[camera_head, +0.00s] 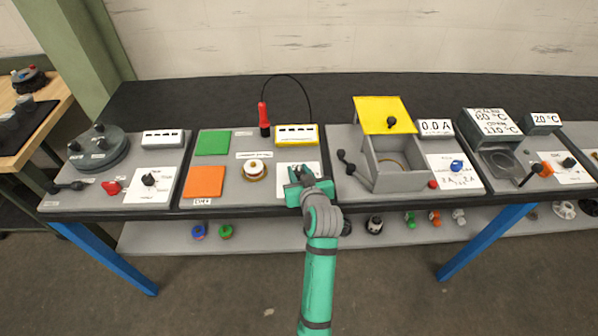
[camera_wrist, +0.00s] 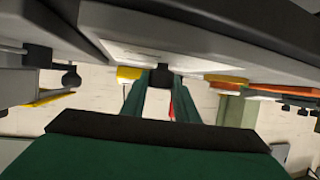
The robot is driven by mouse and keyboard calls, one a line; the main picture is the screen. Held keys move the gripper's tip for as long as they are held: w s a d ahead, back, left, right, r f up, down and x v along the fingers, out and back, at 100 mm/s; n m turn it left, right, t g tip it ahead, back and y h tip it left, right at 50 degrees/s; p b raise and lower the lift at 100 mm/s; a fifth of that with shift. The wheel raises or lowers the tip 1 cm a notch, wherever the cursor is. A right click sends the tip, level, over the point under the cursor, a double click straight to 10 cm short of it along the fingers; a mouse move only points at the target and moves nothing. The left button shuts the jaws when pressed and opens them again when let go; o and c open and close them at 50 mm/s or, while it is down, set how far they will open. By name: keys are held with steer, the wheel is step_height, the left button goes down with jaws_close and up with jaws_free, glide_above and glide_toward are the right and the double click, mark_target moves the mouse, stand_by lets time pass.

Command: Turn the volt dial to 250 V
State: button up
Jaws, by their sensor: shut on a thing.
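My teal gripper (camera_head: 300,178) is over the white dial plate (camera_head: 313,168) on the grey panel left of centre, below the yellow-framed meter display (camera_head: 297,136). In the wrist view, my gripper (camera_wrist: 161,88) has its two fingers on either side of a small dark knob (camera_wrist: 162,76), the volt dial, and is shut on it. The dial is hidden by my gripper in the head view. Its pointer and the scale marks cannot be read. The display shows several dashes.
A red probe (camera_head: 264,116) with a black cable stands left of the display. A grey box (camera_head: 402,180) with a raised yellow lid (camera_head: 385,113) stands close on the right.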

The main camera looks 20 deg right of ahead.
steer(key=m+g+h, duration=0.1)
steer(key=m+h, duration=0.2)
steer(key=m+g+h, duration=0.1)
steer(key=m+h, duration=0.2)
steer(key=h, duration=0.1)
steer(key=shift+w+a+m+g, duration=0.1)
steer(key=shift+a+m+g, duration=0.05)
steer(key=shift+m+g, duration=0.25)
steer(key=m+g+h, duration=0.2)
steer(key=m+h, duration=0.1)
steer(key=shift+g, duration=0.4)
steer(key=shift+m+g+h, duration=0.7)
steer(key=shift+m+g, duration=0.9)
steer(key=o, duration=1.1)
steer(key=shift+f, duration=0.1)
steer(key=shift+c, duration=0.2)
steer(key=v, duration=1)
steer(key=shift+a+r, duration=0.2)
steer(key=shift+a, duration=0.05)
